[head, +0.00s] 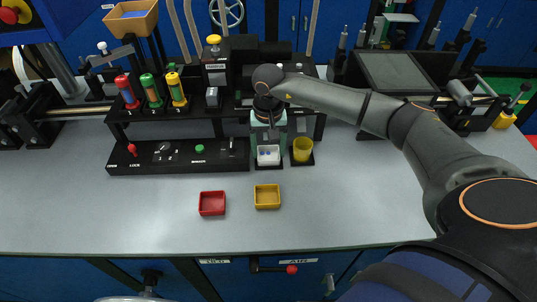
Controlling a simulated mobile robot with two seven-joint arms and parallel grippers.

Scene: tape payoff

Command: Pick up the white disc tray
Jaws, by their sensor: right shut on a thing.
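The white disc tray (268,160) stands upright on a small dark holder below the black shelf, with small bluish marks or discs on it. My right gripper (268,143) comes down from above with its arm reaching in from the right, and its pale jaws are shut at the top of the tray. The exact contact is too small to see. My left gripper is not in the view.
A yellow cup (302,150) stands close to the right of the tray. A red bin (212,203) and a yellow bin (267,196) lie in front on the grey table (120,215). A black control panel (178,156) is to the left.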

